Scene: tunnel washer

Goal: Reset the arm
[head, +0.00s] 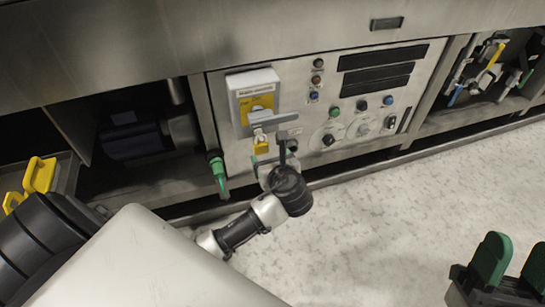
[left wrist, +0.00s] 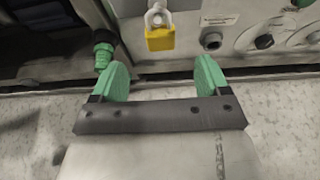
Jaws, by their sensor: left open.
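My left arm comes in from the left in the head view and ends in a dark wrist (head: 290,190) in front of the control panel (head: 330,100). Its fingertips are not clear there. In the left wrist view my left gripper (left wrist: 158,82) is open, green fingers apart with nothing between them. Ahead of it a yellow padlock (left wrist: 160,38) hangs on the panel; it also shows in the head view (head: 261,145). My right gripper (head: 512,265) is at the lower right of the head view, green fingers apart and empty.
A white box with a yellow label (head: 254,93) and a grey handle (head: 273,119) projects from the panel. A green fitting (head: 217,170) hangs left of it. Yellow parts (head: 40,175) lie at the far left. Pale floor (head: 390,220) is clear between the grippers.

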